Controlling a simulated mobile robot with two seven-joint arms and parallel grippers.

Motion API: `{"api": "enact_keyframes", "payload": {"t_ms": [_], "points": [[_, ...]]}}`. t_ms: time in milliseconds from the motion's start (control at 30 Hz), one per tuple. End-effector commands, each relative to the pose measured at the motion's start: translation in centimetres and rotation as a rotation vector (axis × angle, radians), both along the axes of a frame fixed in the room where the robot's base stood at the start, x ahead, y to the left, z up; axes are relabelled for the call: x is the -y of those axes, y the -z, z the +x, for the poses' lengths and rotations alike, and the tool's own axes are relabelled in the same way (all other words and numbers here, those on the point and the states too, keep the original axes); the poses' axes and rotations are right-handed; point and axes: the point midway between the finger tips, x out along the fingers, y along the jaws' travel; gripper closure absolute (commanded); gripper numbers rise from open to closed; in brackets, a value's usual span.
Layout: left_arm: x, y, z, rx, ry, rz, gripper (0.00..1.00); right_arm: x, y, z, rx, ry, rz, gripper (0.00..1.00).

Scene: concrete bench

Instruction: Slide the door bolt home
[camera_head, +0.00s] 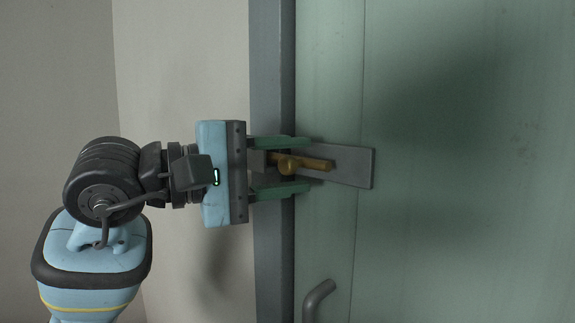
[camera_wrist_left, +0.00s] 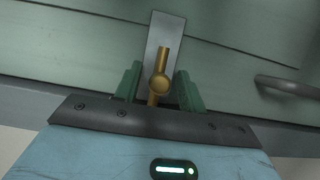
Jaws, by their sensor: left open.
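A brass door bolt (camera_head: 315,163) with a round knob sits on a grey metal plate (camera_head: 352,166) on the green door (camera_head: 450,80). In the head view its left end runs toward a small grey block at the door frame, partly hidden by my gripper. My left gripper (camera_head: 294,165) is open, with one green finger above the bolt and one below it. In the left wrist view the bolt (camera_wrist_left: 161,85) and its knob lie between the two fingers (camera_wrist_left: 158,88), with gaps on both sides. My right gripper is in neither view.
A grey door handle (camera_head: 318,298) stands out from the door below the bolt, and it also shows in the left wrist view (camera_wrist_left: 290,88). The grey door frame (camera_head: 272,60) runs upright behind my gripper. The door's right side is clear.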

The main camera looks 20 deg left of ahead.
Motion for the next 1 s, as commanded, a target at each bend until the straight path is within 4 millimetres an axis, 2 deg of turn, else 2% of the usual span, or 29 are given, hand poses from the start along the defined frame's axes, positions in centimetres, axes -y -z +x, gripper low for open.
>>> {"api": "enact_keyframes", "payload": {"t_ms": [167,600,1000], "points": [[-0.7,0.0,-0.6,0.001,-0.002,0.000,0.60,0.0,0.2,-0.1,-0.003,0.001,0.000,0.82],[-4.8,0.1,-5.1,-0.001,-0.003,0.001,0.60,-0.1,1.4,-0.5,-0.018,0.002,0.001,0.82],[-5.3,0.0,-5.8,0.000,0.000,0.000,0.60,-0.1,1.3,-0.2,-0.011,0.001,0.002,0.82]]}}
